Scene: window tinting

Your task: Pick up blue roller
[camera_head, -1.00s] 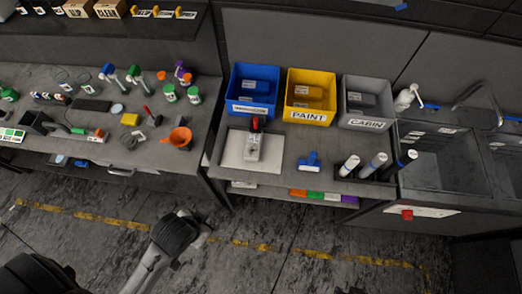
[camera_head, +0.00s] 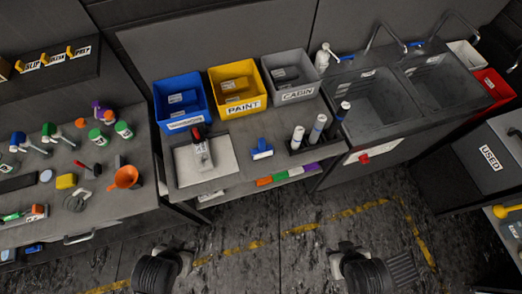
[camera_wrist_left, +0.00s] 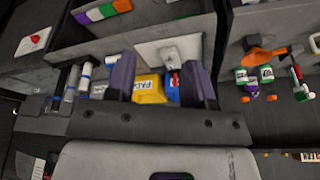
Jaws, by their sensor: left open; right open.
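The blue roller (camera_head: 262,149) lies on the grey workbench (camera_head: 227,136), between a white board and a row of upright white cylinders. In the left wrist view, a small blue shape (camera_wrist_left: 111,61) left of the fingers appears to be this roller. My left gripper (camera_wrist_left: 158,82) is open and empty, its two dark fingers spread apart. In the head view my left arm end (camera_head: 172,262) is low at the bottom, over the floor. My right gripper (camera_head: 345,254) is also at the bottom, open, in front of the bench and well short of the roller.
Blue (camera_head: 184,125), yellow (camera_head: 241,107) and grey (camera_head: 297,94) bins stand behind the roller. A white board (camera_head: 222,167) with a bottle is left of it. Sinks (camera_head: 383,112) are right. A left bench holds an orange funnel (camera_head: 125,178) and bottles. Open floor lies in front.

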